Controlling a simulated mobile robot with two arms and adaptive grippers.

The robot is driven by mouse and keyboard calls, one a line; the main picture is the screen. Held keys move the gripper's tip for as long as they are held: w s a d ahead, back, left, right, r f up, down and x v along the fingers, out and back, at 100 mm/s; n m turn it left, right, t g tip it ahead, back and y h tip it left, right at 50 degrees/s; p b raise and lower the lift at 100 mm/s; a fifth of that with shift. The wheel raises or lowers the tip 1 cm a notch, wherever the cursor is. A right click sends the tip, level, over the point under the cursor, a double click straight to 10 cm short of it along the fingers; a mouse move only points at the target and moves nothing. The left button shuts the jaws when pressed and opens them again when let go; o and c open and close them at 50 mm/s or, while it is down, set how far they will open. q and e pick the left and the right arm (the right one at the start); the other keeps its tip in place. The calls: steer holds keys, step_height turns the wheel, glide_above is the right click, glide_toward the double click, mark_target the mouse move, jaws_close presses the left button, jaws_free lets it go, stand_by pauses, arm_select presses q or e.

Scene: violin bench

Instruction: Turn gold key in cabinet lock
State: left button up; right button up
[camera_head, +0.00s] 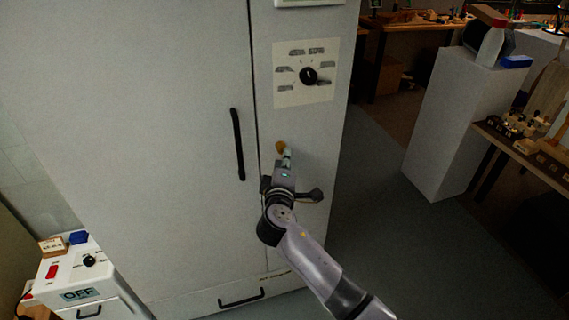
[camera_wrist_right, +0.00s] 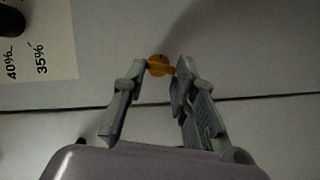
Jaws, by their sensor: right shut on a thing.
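The gold key (camera_wrist_right: 159,62) sits at the lock on the pale grey cabinet (camera_head: 185,110), and its orange-gold part also shows in the head view (camera_head: 280,147). My right gripper (camera_head: 286,158) reaches up to it from below. In the right wrist view the fingertips of my right gripper (camera_wrist_right: 160,70) are on either side of the key, shut on it. The part between the fingers and the keyhole are largely hidden. My left gripper is not in view.
A black door handle (camera_head: 238,144) is left of my right gripper. A black dial (camera_head: 308,76) on a labelled plate sits above. A small white unit marked OFF (camera_head: 77,294) stands lower left. A white pedestal (camera_head: 450,125) and workbenches are right, with open floor between.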

steer(key=shift+f, duration=0.1)
steer(key=shift+f+n+t+b, duration=0.2)
steer(key=shift+n+t+b, duration=0.3)
steer(key=shift+n+b, duration=0.7)
steer(key=o, duration=1.1)
steer(key=shift+r, duration=0.1)
